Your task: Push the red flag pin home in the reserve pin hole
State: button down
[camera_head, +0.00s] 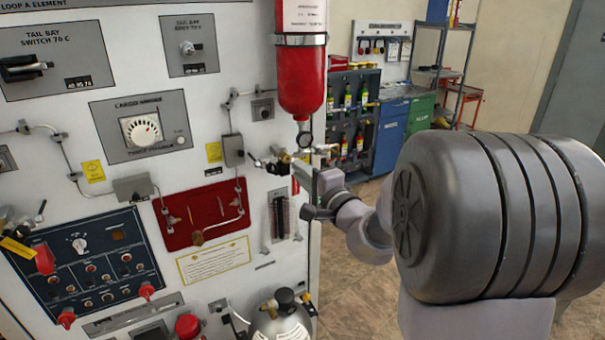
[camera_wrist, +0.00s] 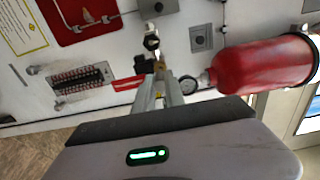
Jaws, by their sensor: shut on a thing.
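My gripper (camera_head: 292,163) is at the panel, just below the red bottle and its valve. In the wrist view my gripper (camera_wrist: 161,84) has its fingers close together on a small piece at the brass-coloured fitting. A narrow red strip (camera_wrist: 125,83) lies beside the fingers, seemingly the flag of the red flag pin; a bit of red (camera_head: 295,186) also shows under my gripper in the head view. The pin's shaft and the reserve pin hole are hidden by the fingers and fittings, so I cannot tell how deep the pin sits.
The red bottle (camera_head: 301,80) hangs close above my gripper, with a round gauge (camera_wrist: 188,84) at its neck. A black lever (camera_head: 262,164) is left of the fingers. A slotted plate (camera_head: 280,216) is below. Open floor lies right of the panel.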

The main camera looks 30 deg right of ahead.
jog(key=shift+b, duration=0.35)
jog(key=shift+w+b, duration=0.4)
jog(key=shift+w, duration=1.55)
jog(key=c, duration=1.3)
grip_release()
jog(key=shift+w, duration=0.1)
jog(key=s, duration=1.7)
jog(key=shift+s+d, duration=0.25)
